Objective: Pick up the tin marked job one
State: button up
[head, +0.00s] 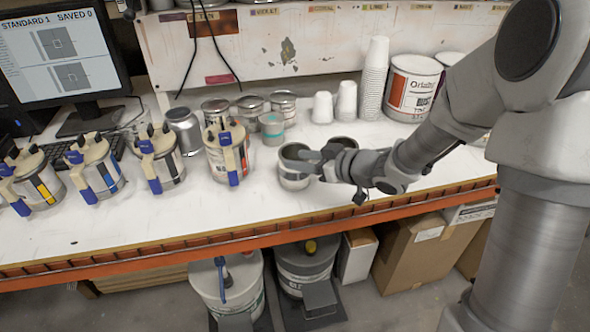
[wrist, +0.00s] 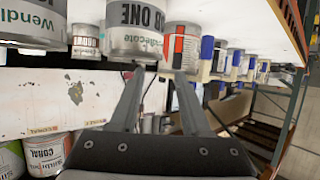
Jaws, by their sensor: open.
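The tin marked job one (wrist: 138,28) shows at the top middle of the wrist view, cut off by the frame edge, with "ONE" readable on its pale label. Contact with the tin cannot be told.
A striped tin with a blue clamp (head: 226,155) stands left of the silver tins. Other clamped tins (head: 97,170) line the bench further left. The bench's front edge is clear.

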jog(key=x, duration=0.2)
jog(key=b+x, duration=0.1)
jog(key=x, duration=0.2)
jog(key=shift+d+f, duration=0.1)
jog(key=shift+f, duration=0.25)
jog(key=shift+c, duration=0.4)
grip_shut()
jog(key=shift+d, duration=0.1)
dwell(0.5)
